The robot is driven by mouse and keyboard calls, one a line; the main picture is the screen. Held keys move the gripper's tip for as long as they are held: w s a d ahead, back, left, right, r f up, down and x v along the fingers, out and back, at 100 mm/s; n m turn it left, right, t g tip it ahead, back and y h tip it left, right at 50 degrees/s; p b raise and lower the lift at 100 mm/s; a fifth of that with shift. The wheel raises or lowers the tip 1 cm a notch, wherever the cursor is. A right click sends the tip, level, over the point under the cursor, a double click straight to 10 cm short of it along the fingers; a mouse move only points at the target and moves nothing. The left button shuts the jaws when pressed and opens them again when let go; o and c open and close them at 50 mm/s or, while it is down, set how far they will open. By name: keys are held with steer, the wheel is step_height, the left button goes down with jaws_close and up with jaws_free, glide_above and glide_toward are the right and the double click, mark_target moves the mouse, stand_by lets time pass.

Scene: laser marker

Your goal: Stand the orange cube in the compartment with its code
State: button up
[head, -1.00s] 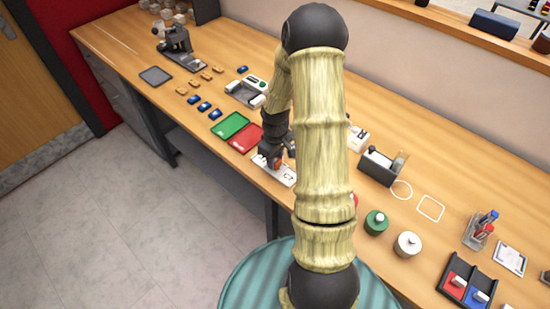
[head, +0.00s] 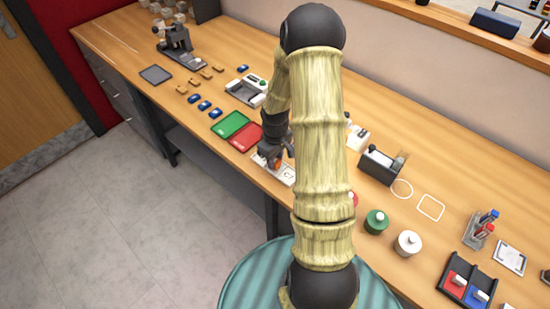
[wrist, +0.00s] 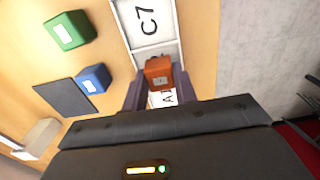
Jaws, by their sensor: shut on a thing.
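My gripper (wrist: 160,92) is shut on the orange cube (wrist: 158,71), which sits between the fingers in the wrist view. The cube carries a small printed label, too small to read. It is over a white compartment tray (wrist: 153,50). One label reads C7, in the section beyond the cube. Another label starting with A is partly hidden below the cube. I cannot tell whether the cube touches the tray floor. In the head view my gripper (head: 272,156) is at the tray (head: 288,176), with a bit of orange showing.
A green cube (wrist: 70,29), a blue cube (wrist: 93,78) and a dark pad (wrist: 62,97) lie left of the tray in the wrist view. A red mat (head: 245,136) and a green mat (head: 230,124) lie beside the tray. The table's front edge is close.

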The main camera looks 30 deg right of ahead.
steer(key=shift+f, duration=0.1)
stand_by(0.6)
steer(key=o, duration=1.1)
steer(key=shift+d, duration=0.1)
steer(key=shift+s, duration=0.15)
steer(key=shift+r, duration=0.35)
step_height(320, 180, up, 17)
steer(key=shift+b, duration=0.35)
steer(key=shift+f, duration=0.1)
